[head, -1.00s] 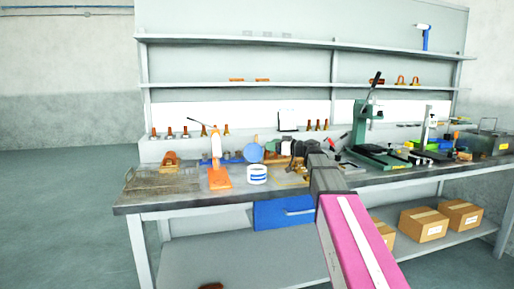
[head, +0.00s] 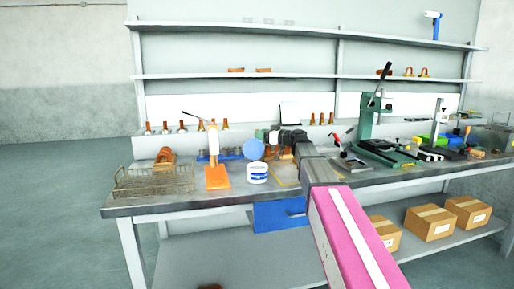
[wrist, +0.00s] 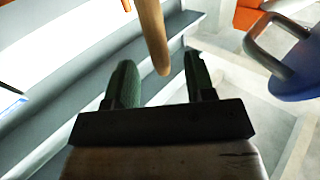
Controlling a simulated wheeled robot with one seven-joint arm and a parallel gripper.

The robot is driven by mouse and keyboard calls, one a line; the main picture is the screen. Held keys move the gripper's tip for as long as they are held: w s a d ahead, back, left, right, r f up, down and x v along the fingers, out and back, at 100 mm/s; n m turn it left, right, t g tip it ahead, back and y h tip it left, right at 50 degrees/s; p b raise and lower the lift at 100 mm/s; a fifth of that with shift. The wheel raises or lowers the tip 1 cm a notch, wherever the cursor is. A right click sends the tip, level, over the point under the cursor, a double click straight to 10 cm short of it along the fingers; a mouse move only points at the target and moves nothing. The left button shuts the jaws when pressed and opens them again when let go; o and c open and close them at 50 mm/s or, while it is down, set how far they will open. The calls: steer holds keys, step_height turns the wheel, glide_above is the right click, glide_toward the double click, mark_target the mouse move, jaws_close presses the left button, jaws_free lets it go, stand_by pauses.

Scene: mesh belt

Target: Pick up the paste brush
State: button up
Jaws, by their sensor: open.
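A tan wooden handle (wrist: 152,35), which looks like the paste brush's, comes down from the top of the wrist view. Its rounded end shows between the two dark green fingers of my gripper (wrist: 160,80), with gaps on both sides. The fingers are apart and hold nothing. The handle's other end is out of that view. In the head view my gripper (head: 271,138) is over the bench, just right of a round blue disc (head: 254,149). I cannot make out the brush clearly there.
A white tub (head: 257,174) with a blue band stands below the disc. An orange-based tool (head: 217,177) and a wire basket (head: 150,182) are to the left. A green press (head: 375,130) stands to the right. The blue disc with a metal handle (wrist: 300,70) is close by at right.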

steer(key=x, duration=0.4)
steer(key=shift+w+a, duration=0.2)
steer(key=shift+a, duration=0.15)
jaws_close()
